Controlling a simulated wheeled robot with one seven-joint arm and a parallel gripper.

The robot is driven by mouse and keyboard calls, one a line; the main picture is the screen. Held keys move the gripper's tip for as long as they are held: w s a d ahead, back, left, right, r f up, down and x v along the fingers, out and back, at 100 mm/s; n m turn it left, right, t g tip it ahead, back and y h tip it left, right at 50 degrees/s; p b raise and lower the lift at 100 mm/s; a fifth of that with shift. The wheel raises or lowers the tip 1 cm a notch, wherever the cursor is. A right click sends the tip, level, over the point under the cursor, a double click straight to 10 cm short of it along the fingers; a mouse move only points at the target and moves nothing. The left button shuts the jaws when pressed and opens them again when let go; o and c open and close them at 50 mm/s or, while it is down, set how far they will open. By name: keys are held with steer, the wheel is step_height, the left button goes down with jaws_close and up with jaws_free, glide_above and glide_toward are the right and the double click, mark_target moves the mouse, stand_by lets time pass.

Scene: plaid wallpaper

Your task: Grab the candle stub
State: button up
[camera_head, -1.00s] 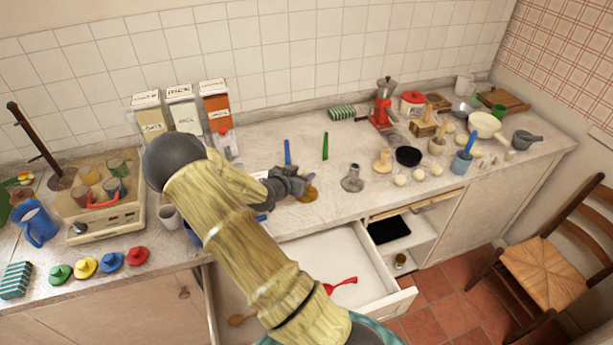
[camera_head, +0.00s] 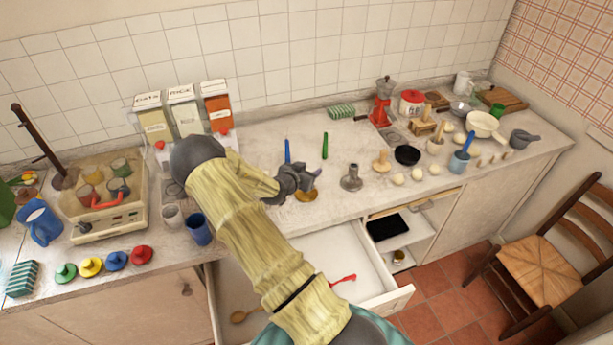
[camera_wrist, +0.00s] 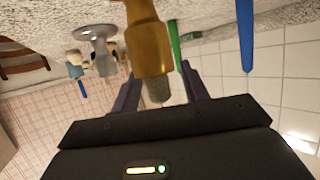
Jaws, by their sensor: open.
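A short greyish stub (camera_wrist: 158,92), which looks like the candle stub, sticks out of a brass holder (camera_wrist: 150,42) in the upside-down wrist view. The brass holder stands on the counter in the head view (camera_head: 306,196), partly hidden by my gripper (camera_head: 302,180). The stub cannot be made out there. In the wrist view my gripper (camera_wrist: 160,78) is open, with one dark finger on each side of the stub and holder. I cannot tell whether either finger touches them.
A grey metal holder (camera_head: 351,180) stands to the right. A blue stick (camera_head: 287,150) and a green stick (camera_head: 325,145) are behind. A dark blue cup (camera_head: 198,230) is left, by the counter's front edge. An open drawer (camera_head: 385,303) juts out below.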

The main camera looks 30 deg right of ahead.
jaws_close()
steer(key=shift+r, duration=0.1)
step_height(320, 180, up, 10)
steer(key=b, duration=0.2)
stand_by(0.4)
stand_by(0.5)
